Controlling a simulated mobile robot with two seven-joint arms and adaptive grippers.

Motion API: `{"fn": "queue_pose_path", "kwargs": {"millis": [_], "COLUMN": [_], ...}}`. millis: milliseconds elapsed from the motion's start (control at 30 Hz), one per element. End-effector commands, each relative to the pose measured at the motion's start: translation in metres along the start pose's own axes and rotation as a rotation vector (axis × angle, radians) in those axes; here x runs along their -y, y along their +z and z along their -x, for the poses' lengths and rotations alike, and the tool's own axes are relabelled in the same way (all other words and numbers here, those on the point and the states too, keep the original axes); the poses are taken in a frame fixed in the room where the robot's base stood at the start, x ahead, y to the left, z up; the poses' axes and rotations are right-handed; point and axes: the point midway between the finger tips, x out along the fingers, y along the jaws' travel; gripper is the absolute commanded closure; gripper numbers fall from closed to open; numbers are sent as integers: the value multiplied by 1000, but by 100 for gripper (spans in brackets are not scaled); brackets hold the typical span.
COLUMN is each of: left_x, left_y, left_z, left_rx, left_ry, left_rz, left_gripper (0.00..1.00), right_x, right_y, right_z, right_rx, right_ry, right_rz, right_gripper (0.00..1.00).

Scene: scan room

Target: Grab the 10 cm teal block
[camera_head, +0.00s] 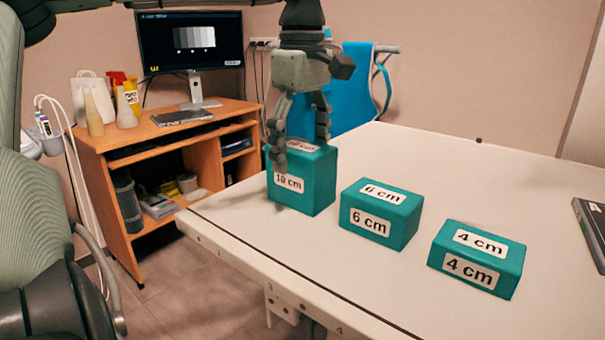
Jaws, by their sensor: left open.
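The 10 cm teal block (314,187) stands at the left end of the white table, the tallest of three teal blocks. Its front label reads "10 cm", and its top label is partly hidden by a finger. My left gripper (300,142) points down over this block with its fingers apart. One finger is in front of the block's upper left edge, and the other is at its far right side of the top. I cannot tell whether either finger touches the block. My right gripper is not in view.
The 6 cm block (381,212) and the 4 cm block (476,259) stand to the right on the white table (440,165). A dark flat object (592,232) lies at the right edge. A wooden desk (150,137) with a monitor (190,42) stands behind left. The table's back is clear.

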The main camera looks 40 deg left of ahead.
Motion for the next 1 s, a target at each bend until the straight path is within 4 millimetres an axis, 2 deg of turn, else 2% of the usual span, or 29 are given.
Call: {"fn": "queue_pose_path", "kwargs": {"millis": [100,200,467,1000], "left_x": [2,2,1,2], "left_y": [-1,-1,-1,-1], "left_z": [-21,-34,-37,-37], "left_rx": [3,3,2,2], "left_ry": [-4,-3,1,0], "left_rz": [0,0,0,1], "left_gripper": [19,19,19,86], "right_x": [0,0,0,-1], "right_y": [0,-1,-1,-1], "right_z": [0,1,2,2], "right_rx": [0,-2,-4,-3], "right_ry": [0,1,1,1], "right_rz": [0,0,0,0], "right_gripper": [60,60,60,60]}}
